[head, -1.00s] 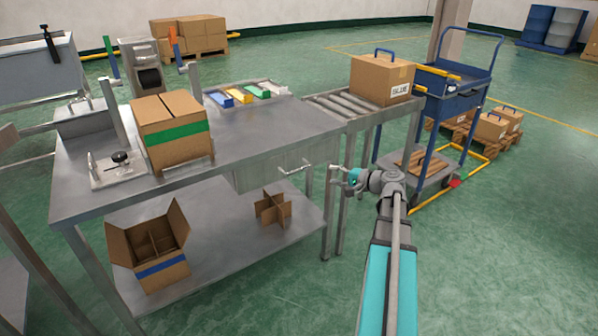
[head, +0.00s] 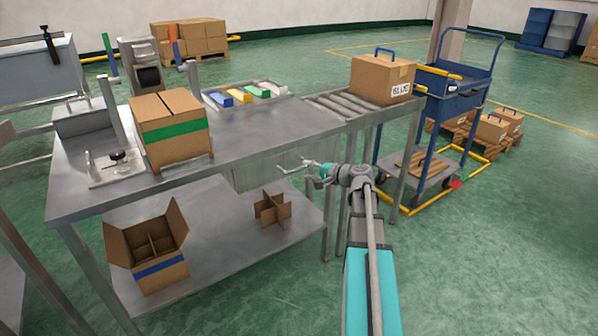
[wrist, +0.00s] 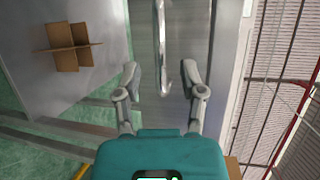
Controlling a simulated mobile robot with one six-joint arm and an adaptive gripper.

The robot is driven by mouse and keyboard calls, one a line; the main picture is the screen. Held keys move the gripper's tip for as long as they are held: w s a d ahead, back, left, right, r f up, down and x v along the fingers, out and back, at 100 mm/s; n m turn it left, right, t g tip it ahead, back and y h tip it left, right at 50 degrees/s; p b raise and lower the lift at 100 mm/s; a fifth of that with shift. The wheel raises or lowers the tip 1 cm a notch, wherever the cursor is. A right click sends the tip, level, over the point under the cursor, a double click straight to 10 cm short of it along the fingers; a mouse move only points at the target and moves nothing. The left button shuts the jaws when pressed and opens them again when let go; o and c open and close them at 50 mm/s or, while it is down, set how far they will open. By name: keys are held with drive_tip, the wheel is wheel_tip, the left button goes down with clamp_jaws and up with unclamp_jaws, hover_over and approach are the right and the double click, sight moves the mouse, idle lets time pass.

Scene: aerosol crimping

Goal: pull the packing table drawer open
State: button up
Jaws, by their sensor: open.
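The steel packing table (head: 250,147) has a grey drawer (head: 248,177) under its top, at the right part of its front. The drawer front looks flush below the tabletop, with no visible gap. A bar handle (head: 291,169) sits on it and also shows in the wrist view (wrist: 161,45) as a bright bar on the drawer front (wrist: 190,40). My gripper (head: 308,168) is open and empty at the handle. In the wrist view my gripper (wrist: 161,75) has one finger on each side of the handle's near end, with gaps on both sides.
A carton with green tape (head: 172,130) stands on the tabletop. An open carton (head: 150,250) and a cardboard divider (head: 271,209) lie on the lower shelf. A roller conveyor (head: 335,105) with a box and a blue cart (head: 440,100) stand to the right. The floor in front is clear.

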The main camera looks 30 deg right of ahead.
sight(299, 169)
drive_tip(key=shift+x, duration=1.95)
clamp_jaws()
